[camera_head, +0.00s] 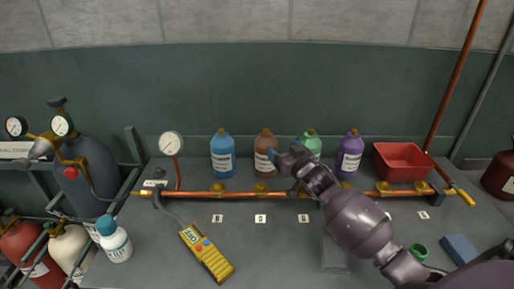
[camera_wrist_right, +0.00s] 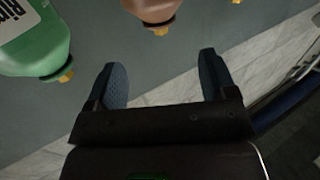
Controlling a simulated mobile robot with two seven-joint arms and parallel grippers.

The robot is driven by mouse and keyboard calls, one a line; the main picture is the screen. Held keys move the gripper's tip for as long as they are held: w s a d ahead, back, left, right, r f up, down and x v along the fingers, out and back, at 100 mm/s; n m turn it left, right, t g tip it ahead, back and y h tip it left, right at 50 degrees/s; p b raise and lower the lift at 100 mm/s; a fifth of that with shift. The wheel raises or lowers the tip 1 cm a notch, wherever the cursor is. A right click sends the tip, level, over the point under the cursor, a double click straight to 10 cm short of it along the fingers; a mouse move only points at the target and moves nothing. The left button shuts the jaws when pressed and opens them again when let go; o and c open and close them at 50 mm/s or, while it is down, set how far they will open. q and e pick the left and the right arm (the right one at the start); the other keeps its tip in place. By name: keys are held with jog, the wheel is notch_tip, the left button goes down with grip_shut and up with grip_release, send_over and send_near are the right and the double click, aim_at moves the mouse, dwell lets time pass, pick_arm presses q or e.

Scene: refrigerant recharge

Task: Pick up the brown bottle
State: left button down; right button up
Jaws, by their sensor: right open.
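The brown bottle (camera_head: 264,151) stands upright at the back of the bench in the head view, between a blue and a green bottle. It has a white label and a brass-coloured cap. My right gripper (camera_head: 285,158) reaches in from the right, just right of the brown bottle and in front of the green one. In the right wrist view the brown bottle (camera_wrist_right: 154,10) is at the top edge, mostly cut off, beyond the open fingers (camera_wrist_right: 165,82). The space between the fingers is empty. My left gripper is not in view.
A blue bottle (camera_head: 222,156), a green bottle (camera_head: 312,139) and a purple bottle (camera_head: 349,154) share the row. A copper pipe (camera_head: 234,195) with brass valves runs in front. A red bin (camera_head: 402,162) stands right. A yellow meter (camera_head: 207,255) lies in front.

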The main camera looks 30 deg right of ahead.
aim_at(268, 134)
jog(key=w, duration=0.5)
jog(key=shift+w+d, duration=0.15)
jog(key=shift+d, duration=0.05)
jog(key=shift+w+d+r, duration=0.1)
jog(key=shift+w+r, duration=0.05)
jog(key=shift+w, duration=0.55)
jog(key=shift+w+d, duration=0.15)
jog(key=shift+w, duration=2)
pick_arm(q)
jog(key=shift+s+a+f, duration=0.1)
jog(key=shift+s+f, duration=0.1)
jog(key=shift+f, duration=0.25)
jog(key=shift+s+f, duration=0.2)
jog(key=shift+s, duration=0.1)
pick_arm(e)
grip_shut()
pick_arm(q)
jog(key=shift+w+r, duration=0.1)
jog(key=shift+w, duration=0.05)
pick_arm(e)
jog(key=shift+r, duration=0.15)
